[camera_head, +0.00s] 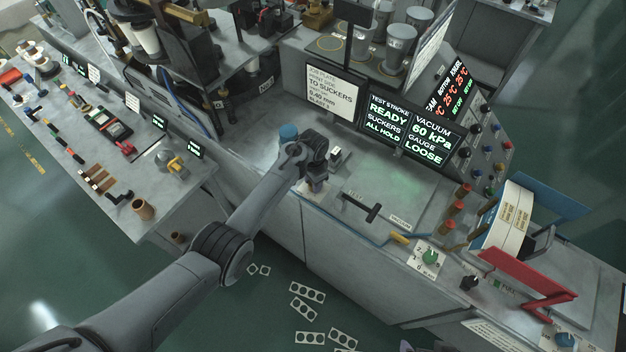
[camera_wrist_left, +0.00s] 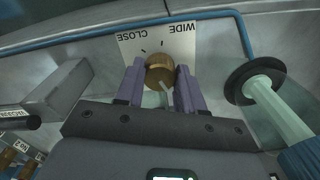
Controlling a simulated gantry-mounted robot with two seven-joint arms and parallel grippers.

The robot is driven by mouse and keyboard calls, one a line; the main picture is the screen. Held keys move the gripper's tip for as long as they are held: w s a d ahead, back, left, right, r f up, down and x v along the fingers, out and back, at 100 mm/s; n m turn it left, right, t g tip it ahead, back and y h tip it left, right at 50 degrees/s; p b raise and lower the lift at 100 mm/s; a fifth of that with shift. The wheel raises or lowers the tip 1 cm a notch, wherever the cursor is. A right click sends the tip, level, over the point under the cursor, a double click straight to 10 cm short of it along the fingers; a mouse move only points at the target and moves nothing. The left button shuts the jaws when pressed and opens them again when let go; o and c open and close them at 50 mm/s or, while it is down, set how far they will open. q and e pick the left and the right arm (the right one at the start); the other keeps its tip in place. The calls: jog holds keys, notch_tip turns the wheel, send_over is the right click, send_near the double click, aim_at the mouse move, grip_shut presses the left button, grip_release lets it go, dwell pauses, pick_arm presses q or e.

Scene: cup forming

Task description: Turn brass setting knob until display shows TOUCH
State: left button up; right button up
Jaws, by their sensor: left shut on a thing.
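The brass setting knob (camera_wrist_left: 160,74) sits on a pale plate (camera_wrist_left: 185,40) marked CLOSE and WIDE, upside down in the left wrist view. My left gripper (camera_wrist_left: 159,84) has its two purple fingers on either side of the knob, shut on it. In the head view my left gripper (camera_head: 316,184) points down at the near edge of the machine, and the knob is hard to make out there. The display (camera_head: 428,141) reads VACUUM 60 kPa, GAUGE LOOSE. My right gripper is not in view.
A second display (camera_head: 386,119) reads READY and ALL HOLD. A black T-handle (camera_head: 360,207) stands right of my left gripper. A blue pipe (camera_wrist_left: 120,28) runs behind the plate, and a pale rod with a dark disc (camera_wrist_left: 256,80) stands to the right.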

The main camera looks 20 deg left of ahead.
pick_arm(q)
jog(key=shift+m, duration=0.6)
jog(key=o, duration=1)
jog(key=shift+o, duration=0.2)
jog(key=shift+r+p, duration=0.3)
jog(key=shift+r, duration=0.2)
notch_tip(320, 180, up, 10)
jog(key=shift+f+p, duration=0.15)
jog(key=shift+p, duration=0.15)
